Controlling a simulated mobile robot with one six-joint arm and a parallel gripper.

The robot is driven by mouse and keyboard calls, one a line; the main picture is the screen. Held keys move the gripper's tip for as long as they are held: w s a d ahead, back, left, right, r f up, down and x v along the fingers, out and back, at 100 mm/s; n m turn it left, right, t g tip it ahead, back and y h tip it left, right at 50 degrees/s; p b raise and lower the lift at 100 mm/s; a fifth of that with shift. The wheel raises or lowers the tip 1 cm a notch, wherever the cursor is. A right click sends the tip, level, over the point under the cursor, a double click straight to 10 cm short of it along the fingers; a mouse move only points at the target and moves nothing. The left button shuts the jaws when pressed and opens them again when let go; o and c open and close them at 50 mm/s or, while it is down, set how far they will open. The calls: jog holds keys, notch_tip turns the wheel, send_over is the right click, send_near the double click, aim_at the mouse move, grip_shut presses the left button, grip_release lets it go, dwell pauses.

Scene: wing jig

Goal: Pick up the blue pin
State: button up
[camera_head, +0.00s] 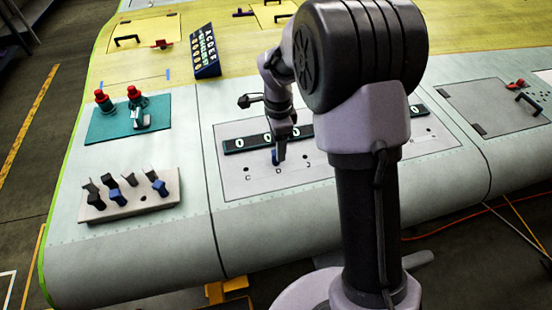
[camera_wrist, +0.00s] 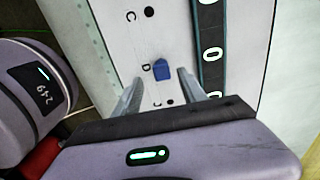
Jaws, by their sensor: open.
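A blue pin (camera_wrist: 161,69) stands at the spot marked D on the grey panel (camera_wrist: 122,50), in the wrist view. In the head view, the blue pin (camera_head: 275,157) shows just under my gripper (camera_head: 281,149). In the wrist view my gripper (camera_wrist: 160,82) is open, with one finger on each side of the line to the pin. The pin appears between or just past the fingertips; I cannot tell whether they touch it. Other blue pins (camera_head: 156,186) stand with dark grey pins in a pale block (camera_head: 135,206) at the left.
A dark strip with ring marks (camera_head: 245,144) runs behind the pin. A teal plate (camera_head: 112,128) with red-topped parts and a lettered stand (camera_head: 206,52) are farther back. A hatch with a handle (camera_head: 500,108) lies right. The panel's front is clear.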

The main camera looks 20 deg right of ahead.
jog(key=f, duration=0.3)
jog(key=shift+w+a+f, duration=0.2)
jog(key=shift+a+f, duration=0.05)
jog(key=shift+f, duration=0.15)
grip_shut()
notch_tip(320, 180, up, 10)
jog(key=shift+r+p, duration=0.1)
jog(key=shift+p, duration=0.55)
